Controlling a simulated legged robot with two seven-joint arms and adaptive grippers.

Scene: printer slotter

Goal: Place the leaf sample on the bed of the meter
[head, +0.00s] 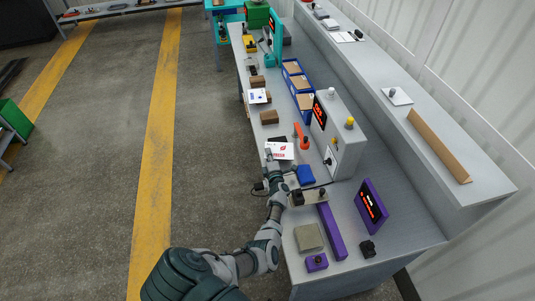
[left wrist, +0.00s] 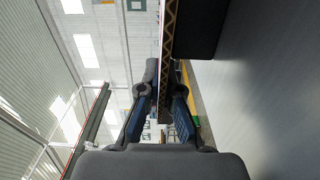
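A white card with red print (head: 279,151), seemingly the leaf sample, is at the end of my left gripper (head: 270,166) over the front edge of the bench. In the left wrist view a thin corrugated board (left wrist: 168,50) runs edge-on between the two fingers of the left gripper (left wrist: 163,95), which look closed on it. A grey boxy machine (head: 345,135) with a dark red-lit display, possibly the meter, stands right of the card. A purple-framed display (head: 371,205) stands further right near the bench end. Which one is the meter is unclear. My right gripper is not in view.
An orange handled tool (head: 302,138) and a blue block (head: 305,174) lie near the card. A purple bar (head: 331,231) and a flat grey-green square (head: 308,237) lie at the near end. Blue bins (head: 301,87) stand behind. A raised shelf (head: 398,70) runs along the wall.

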